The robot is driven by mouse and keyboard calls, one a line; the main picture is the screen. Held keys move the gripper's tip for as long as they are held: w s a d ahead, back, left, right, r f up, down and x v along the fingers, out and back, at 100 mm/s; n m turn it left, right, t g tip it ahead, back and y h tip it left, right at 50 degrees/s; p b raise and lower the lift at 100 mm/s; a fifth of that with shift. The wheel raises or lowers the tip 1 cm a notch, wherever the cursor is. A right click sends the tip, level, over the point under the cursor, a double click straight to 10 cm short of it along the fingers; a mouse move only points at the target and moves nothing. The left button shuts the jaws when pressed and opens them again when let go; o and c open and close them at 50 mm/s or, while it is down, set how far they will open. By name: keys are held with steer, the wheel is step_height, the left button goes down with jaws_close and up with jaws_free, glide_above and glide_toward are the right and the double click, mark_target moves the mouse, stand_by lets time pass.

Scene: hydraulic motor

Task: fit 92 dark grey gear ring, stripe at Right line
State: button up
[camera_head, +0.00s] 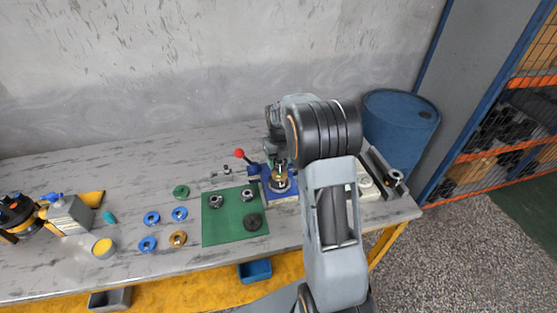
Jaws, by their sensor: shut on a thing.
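My gripper (280,168) is over the blue fixture (285,197) at the right part of the table, fingers pointing down. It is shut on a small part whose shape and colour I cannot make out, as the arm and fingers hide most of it. A brass-coloured bit shows at the fixture's middle, just below the fingers. I cannot tell whether the held part touches the fixture. A dark grey round part (252,222) lies on the green mat (225,232) left of the fixture. No stripe or Right line is readable at this size.
Two lighter grey round parts (216,201) (248,196) lie on the mat. A red-knobbed lever (239,153) stands beside the fixture. Several blue rings (152,218), a brass ring (178,238) and a green ring (181,191) lie left. A blue drum (400,125) stands behind right.

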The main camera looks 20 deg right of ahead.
mark_target(279, 166)
steer(key=shift+f+b, duration=0.45)
steer(key=shift+f, duration=0.2)
stand_by(1.0)
steer(key=shift+f+b, duration=0.35)
steer(key=shift+f, duration=0.15)
steer(key=shift+f, duration=0.45)
stand_by(0.5)
steer(key=o, duration=1.5)
steer(key=shift+r, duration=0.15)
steer(key=shift+r+p, duration=2.25)
steer(key=shift+r, duration=1.15)
